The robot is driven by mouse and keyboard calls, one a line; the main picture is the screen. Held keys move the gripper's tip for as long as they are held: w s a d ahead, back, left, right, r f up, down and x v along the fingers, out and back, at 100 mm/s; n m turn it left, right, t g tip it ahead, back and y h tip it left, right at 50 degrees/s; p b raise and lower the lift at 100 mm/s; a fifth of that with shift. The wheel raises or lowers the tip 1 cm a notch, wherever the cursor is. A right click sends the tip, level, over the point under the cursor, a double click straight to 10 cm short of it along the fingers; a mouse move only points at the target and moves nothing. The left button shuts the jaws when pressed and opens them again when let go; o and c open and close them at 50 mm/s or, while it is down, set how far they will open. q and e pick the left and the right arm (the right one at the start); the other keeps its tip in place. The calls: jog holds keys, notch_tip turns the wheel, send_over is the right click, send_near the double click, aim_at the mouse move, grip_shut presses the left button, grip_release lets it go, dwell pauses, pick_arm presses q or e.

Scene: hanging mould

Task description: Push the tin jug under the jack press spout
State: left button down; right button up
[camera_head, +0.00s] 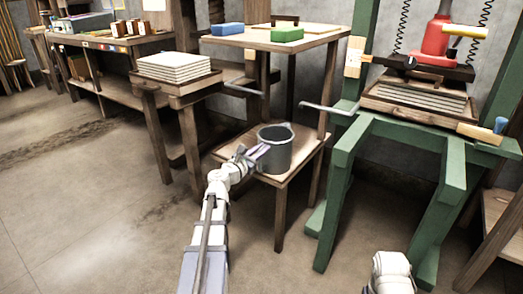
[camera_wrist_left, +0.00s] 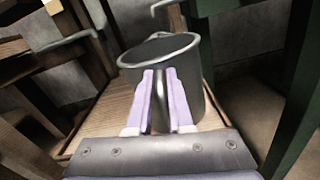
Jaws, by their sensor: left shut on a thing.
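The tin jug (camera_head: 280,152) is a dark grey, open-topped vessel. It stands upright on a low wooden stand (camera_head: 233,157), and the wrist view shows it (camera_wrist_left: 190,68) straight ahead. My left gripper (camera_head: 257,154) is at the jug's near left side. In the wrist view its lilac fingers (camera_wrist_left: 160,100) are closed on a narrow upright part of the jug, apparently its handle. The jack press (camera_head: 437,40) stands in a green frame at the right. Its thin metal spout (camera_head: 328,108) reaches left, ending above and right of the jug.
A taller wooden table (camera_head: 257,38) with blue and green blocks stands behind the jug. A green frame leg (camera_head: 338,190) rises right of the stand. A small table with stacked white sheets (camera_head: 174,67) is at the left. Part of my right arm shows at the bottom.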

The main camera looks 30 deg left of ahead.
aim_at(285, 133)
pick_arm(q)
jog(key=shift+w, duration=0.1)
jog(key=w+d, duration=0.2)
jog(key=w, duration=1.6)
jog(key=shift+w, duration=0.25)
dwell(0.5)
jog(key=c, duration=0.8)
grip_release()
jog(key=shift+o, duration=0.2)
jog(key=s, duration=0.8)
jog(key=shift+a, duration=0.35)
